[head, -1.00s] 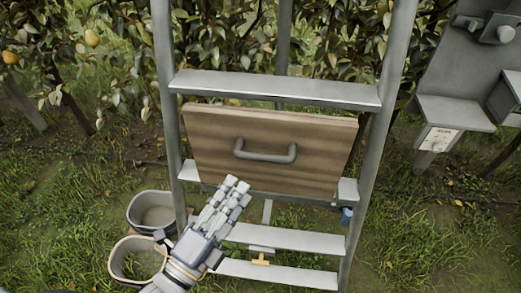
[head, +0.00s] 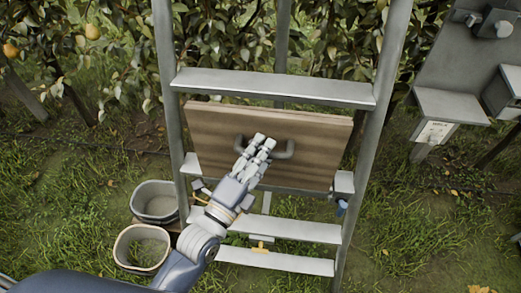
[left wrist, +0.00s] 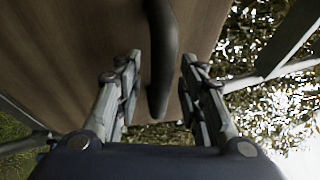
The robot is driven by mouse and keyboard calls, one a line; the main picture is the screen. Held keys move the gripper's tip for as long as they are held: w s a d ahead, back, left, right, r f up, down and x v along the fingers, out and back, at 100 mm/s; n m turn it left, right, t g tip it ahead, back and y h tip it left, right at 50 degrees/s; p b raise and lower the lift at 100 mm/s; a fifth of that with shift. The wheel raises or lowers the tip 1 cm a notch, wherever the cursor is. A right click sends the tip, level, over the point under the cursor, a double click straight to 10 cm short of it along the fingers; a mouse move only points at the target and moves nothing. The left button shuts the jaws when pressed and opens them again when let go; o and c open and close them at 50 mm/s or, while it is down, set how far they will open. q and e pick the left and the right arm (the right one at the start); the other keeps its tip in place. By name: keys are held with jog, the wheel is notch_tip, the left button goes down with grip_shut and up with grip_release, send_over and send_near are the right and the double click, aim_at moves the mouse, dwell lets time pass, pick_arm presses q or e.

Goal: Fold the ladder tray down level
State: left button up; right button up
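The ladder tray (head: 220,130) is a brown wooden panel with a grey bar handle (head: 286,152), standing nearly upright between the ladder's rails. My left gripper (head: 262,142) is in front of the tray, over the left and middle part of the handle. In the left wrist view the tray (left wrist: 70,50) fills the upper left. The handle (left wrist: 162,60) lies between the two parted fingers of my left gripper (left wrist: 158,85). The fingers are open, with a gap on each side of the handle. My right gripper is not in view.
The grey metal ladder (head: 270,88) stands in grass. Two buckets (head: 140,248) sit at its lower left. A grey post with a shelf (head: 450,106) stands at the right. Leafy branches with a pear (head: 93,26) are behind.

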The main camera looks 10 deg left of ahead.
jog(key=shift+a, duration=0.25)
pick_arm(q)
grip_shut()
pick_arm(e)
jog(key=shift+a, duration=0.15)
pick_arm(q)
jog(key=shift+s, duration=0.1)
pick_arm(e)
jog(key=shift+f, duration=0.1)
pick_arm(q)
jog(key=shift+s+f+b, duration=0.25)
jog(key=shift+b, duration=0.3)
jog(key=s+f+m+t+h+b, duration=0.4)
jog(key=s+b, duration=0.6)
jog(key=b, duration=0.7)
jog(key=shift+f+m+t+h, duration=0.3)
jog(key=shift+f+m+h, duration=0.2)
jog(key=shift+f+h, duration=0.35)
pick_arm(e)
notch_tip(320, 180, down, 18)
